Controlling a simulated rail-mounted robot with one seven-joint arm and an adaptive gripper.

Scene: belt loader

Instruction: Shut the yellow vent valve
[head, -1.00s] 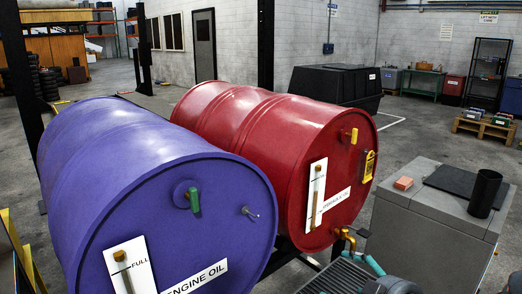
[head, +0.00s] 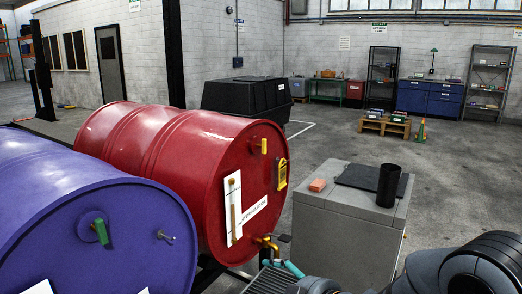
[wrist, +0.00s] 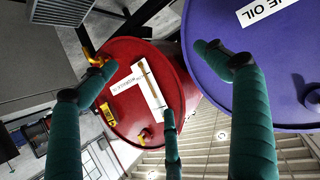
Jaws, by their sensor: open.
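The yellow vent valve (head: 264,146) sits high on the end face of the red drum (head: 185,140) in the head view. Its handle looks upright. In the wrist view, where the scene appears inverted, it shows low on the red face (wrist: 146,136). My gripper (wrist: 158,72) has its teal fingers spread wide with nothing between them, in front of the drum ends. In the head view only teal parts of it (head: 292,268) show at the bottom edge, below the valve and by the drum's brass tap (head: 267,244).
The purple drum (head: 90,215) with a green-handled valve (head: 101,231) lies to the left. A yellow tag (head: 282,173) and a sight gauge (head: 233,208) are on the red face. A grey cabinet (head: 340,225) with a black cup (head: 388,185) stands at right.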

